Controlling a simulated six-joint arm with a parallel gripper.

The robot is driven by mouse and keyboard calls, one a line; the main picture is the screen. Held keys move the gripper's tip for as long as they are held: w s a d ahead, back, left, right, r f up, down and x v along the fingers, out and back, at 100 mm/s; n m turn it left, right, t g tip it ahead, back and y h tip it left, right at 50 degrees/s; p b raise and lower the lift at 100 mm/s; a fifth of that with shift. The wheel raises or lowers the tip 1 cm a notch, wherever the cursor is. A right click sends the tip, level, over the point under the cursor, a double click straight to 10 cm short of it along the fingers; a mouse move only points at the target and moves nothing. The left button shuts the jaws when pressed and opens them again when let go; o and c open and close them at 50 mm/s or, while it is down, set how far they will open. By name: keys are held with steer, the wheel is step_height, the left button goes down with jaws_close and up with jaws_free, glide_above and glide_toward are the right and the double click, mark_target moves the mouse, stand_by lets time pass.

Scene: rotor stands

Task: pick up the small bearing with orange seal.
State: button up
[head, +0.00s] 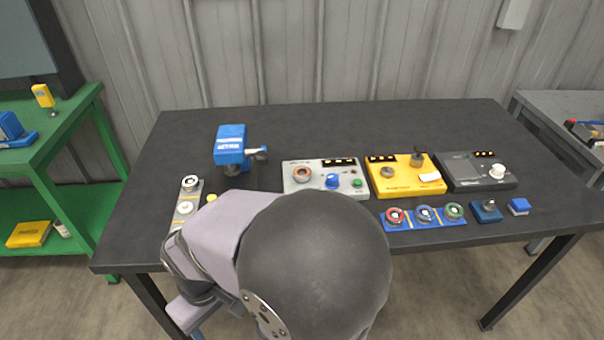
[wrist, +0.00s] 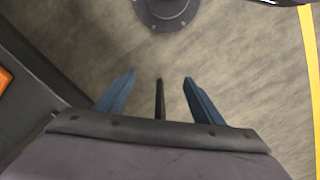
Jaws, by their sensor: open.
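A ring with an orange-brown seal (head: 302,174) sits at the left of the grey control box in the head view; it looks like the small bearing, but its size is hard to judge. A blue tray (head: 408,227) in front of the yellow box holds ring-shaped parts with a red seal (head: 395,216), a blue seal (head: 424,214) and a green seal (head: 454,211). My gripper (wrist: 160,78) is open and empty in the wrist view, its two blue fingers spread above bare floor. No bearing shows in the wrist view.
The dark table (head: 330,130) also carries a blue machine (head: 230,146), a grey control box (head: 342,187), a yellow box (head: 402,188), a dark box (head: 470,184) and small blue blocks (head: 519,207). My arm hides the table's front left. The table's back is clear.

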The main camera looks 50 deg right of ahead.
steer(key=d+r+m+p, duration=0.1)
steer(key=d+m+p, duration=0.2)
steer(key=d, duration=0.5)
steer(key=d+r+m+p, duration=0.2)
steer(key=d+m+p, duration=0.1)
steer(key=d, duration=0.6)
steer(key=d+r+m+p, duration=0.2)
steer(key=d+m+p, duration=0.2)
steer(key=d, duration=0.5)
steer(key=shift+w+d+r+y, duration=0.1)
steer(key=shift+w+y, duration=0.1)
steer(key=shift+y, duration=0.1)
steer(key=shift+t+h, duration=0.6)
steer(key=w+d, duration=0.1)
steer(key=d, duration=0.1)
steer(key=w+d+r, duration=0.1)
steer(key=w+d, duration=0.1)
steer(key=d, duration=0.1)
steer(key=w+d, duration=0.1)
steer(key=d, duration=0.1)
steer(key=shift+w+d+r, duration=0.15)
steer(key=shift+w+r, duration=0.15)
steer(key=shift+r, duration=0.05)
steer(key=w+d+r+n+t+h, duration=0.1)
steer(key=w+d+r+t+h, duration=0.1)
steer(key=w+d+r, duration=0.4)
steer(key=shift+w+d+n, duration=0.25)
steer(key=shift+d+n, duration=0.15)
steer(key=shift+d, duration=0.15)
